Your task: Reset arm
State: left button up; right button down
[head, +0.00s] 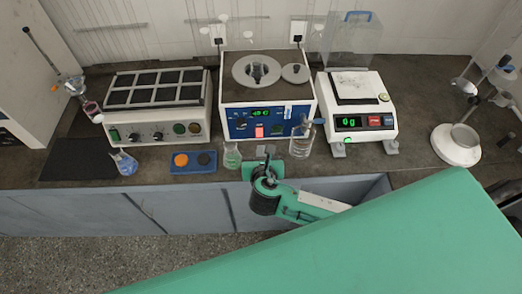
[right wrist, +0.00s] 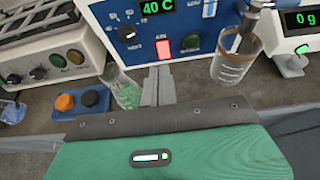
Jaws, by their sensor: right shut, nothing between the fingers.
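My right gripper (head: 266,151) is at the front edge of the bench, in front of the blue-fronted water bath (head: 240,122). Its fingers are together with nothing between them. In the right wrist view the closed fingers (right wrist: 160,82) point toward the bath's front panel, between a small flask with green liquid (right wrist: 125,92) on the left and a glass beaker (right wrist: 233,68) on the right. I cannot tell whether the fingers touch anything. My left gripper is not in view.
A block heater (head: 158,133) stands left and a balance (head: 360,132) right. A blue tray (head: 192,168) with orange and dark round pieces and a blue-liquid flask (head: 124,162) are along the front edge. A white ring-shaped stand (head: 456,152) is far right. A dark mat (head: 75,160) lies far left.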

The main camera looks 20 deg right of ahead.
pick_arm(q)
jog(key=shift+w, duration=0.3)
pick_arm(e)
jog(key=s+d+m+g+y, duration=0.25)
jog(key=s+m+g, duration=0.25)
jog(key=s+m, duration=0.8)
jog(key=s+d+m+g+y, duration=0.1)
jog(key=s+d+m+g, duration=0.3)
jog(key=s+m, duration=1)
jog(key=w+f+m+g+b, duration=0.1)
jog(key=w+f+m, duration=0.1)
jog(key=f, duration=1.4)
jog(key=w+f+m, duration=0.2)
jog(key=f, duration=1.4)
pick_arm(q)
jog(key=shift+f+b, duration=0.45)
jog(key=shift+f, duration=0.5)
pick_arm(e)
jog(key=s+d+f, duration=0.2)
jog(key=s+f, duration=0.7)
jog(key=f, duration=0.1)
jog(key=s+d+f+g, duration=0.1)
jog(key=s+f, duration=0.9)
jog(key=f, duration=0.1)
jog(key=shift+s+d+n+g, duration=0.2)
jog(key=shift+d+n+g, duration=0.1)
jog(key=shift+d, duration=0.05)
